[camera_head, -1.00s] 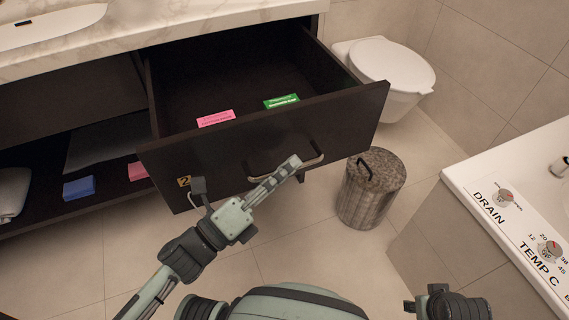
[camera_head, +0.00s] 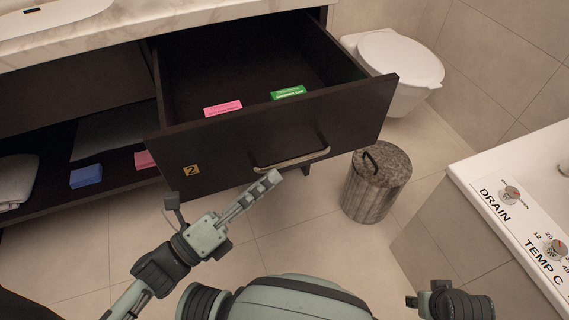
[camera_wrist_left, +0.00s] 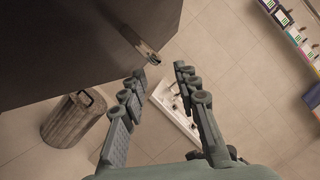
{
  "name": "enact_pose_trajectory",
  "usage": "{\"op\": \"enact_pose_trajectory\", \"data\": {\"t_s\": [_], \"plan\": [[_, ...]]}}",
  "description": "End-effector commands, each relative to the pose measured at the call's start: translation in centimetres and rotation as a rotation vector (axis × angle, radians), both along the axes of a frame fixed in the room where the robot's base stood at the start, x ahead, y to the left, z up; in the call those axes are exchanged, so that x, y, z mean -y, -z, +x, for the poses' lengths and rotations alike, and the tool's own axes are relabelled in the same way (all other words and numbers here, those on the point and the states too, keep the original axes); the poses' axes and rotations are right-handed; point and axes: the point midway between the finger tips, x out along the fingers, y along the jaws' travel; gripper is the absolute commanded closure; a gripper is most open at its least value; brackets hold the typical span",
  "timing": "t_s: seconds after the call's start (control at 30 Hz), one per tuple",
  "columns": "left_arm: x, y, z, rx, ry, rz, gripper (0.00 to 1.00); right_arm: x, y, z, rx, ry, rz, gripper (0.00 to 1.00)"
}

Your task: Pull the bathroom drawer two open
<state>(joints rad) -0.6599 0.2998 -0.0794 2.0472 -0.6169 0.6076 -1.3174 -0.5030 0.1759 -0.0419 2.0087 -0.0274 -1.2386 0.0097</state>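The dark drawer marked 2 (camera_head: 230,152) stands pulled out from the vanity in the head view, its inside showing. Its silver bar handle (camera_head: 292,160) is on the front panel. The handle's end (camera_wrist_left: 150,56) also shows in the left wrist view, just past my fingers. My left gripper (camera_head: 272,180) is in front of and slightly below the handle, apart from it. In the left wrist view its fingers (camera_wrist_left: 158,82) are spread with nothing between them. Part of my right arm (camera_head: 452,304) shows at the bottom; its gripper is not visible.
A pink box (camera_head: 223,108) and a green box (camera_head: 288,92) lie in the drawer. A round bin (camera_head: 372,190) stands right of it, with the toilet (camera_head: 400,65) behind. The bathtub (camera_head: 470,172) is at the right. Floor in front is clear.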

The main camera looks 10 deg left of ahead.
Motion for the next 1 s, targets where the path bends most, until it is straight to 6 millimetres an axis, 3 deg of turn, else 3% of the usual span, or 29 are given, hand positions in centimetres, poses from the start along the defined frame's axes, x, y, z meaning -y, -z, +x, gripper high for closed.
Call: {"op": "enact_pose_trajectory", "data": {"t_s": [0.1,0.3,1.0], "plan": [[-1.5,0.6,-2.0,-0.004,-0.002,0.001,0.69,0.0,0.0,0.0,0.000,0.000,0.000,0.60],[-2.9,1.0,-3.9,-0.001,0.000,-0.001,0.69,0.0,0.0,0.0,0.000,0.000,-0.001,0.60],[-3.2,1.1,-4.3,0.001,0.001,0.000,0.69,0.0,0.0,0.1,0.001,0.000,-0.001,0.60]]}}
